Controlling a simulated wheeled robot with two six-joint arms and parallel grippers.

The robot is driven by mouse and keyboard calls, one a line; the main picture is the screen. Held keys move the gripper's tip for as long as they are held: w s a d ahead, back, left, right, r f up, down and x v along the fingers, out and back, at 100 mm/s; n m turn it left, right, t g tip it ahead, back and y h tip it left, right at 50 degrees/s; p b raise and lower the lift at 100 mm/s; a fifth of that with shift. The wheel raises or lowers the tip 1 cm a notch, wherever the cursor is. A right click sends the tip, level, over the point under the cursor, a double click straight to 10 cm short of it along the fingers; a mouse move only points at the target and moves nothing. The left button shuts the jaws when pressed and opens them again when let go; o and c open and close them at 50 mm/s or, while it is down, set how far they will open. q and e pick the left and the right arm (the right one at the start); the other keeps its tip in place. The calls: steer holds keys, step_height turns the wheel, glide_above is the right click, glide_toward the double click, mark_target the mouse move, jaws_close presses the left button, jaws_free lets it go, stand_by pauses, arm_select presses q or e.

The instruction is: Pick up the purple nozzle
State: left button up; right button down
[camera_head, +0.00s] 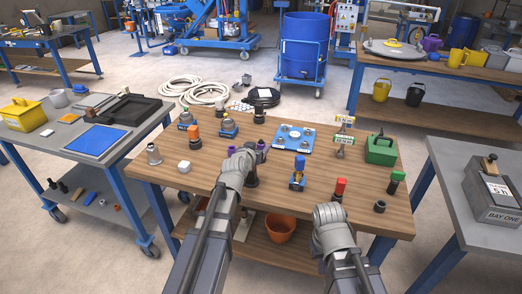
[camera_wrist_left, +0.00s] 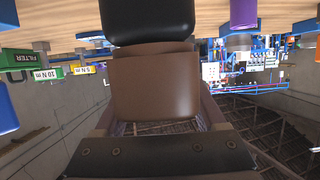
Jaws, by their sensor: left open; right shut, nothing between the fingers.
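A small purple piece (camera_head: 262,145) shows just right of my left gripper (camera_head: 248,166) in the head view, near the middle of the wooden table. Another purple-topped piece (camera_head: 231,151) shows just left of it. I cannot tell which is the nozzle. The left gripper is open over the table and its arm partly hides that area. In the left wrist view a purple cylinder (camera_wrist_left: 243,13) shows at the top, right of the dark gripper parts and apart from them. My right gripper (camera_head: 331,212) is shut and empty near the table's front edge, its fingertips mostly hidden.
An orange-topped fitting (camera_head: 194,135) stands at left. A grey bench (camera_head: 75,135) stands left of the table.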

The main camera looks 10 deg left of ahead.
mark_target(260, 143)
arm_select(q)
steer(key=x, duration=0.3)
steer(key=shift+a+b, duration=0.1)
steer(key=shift+b, duration=0.3)
jaws_close()
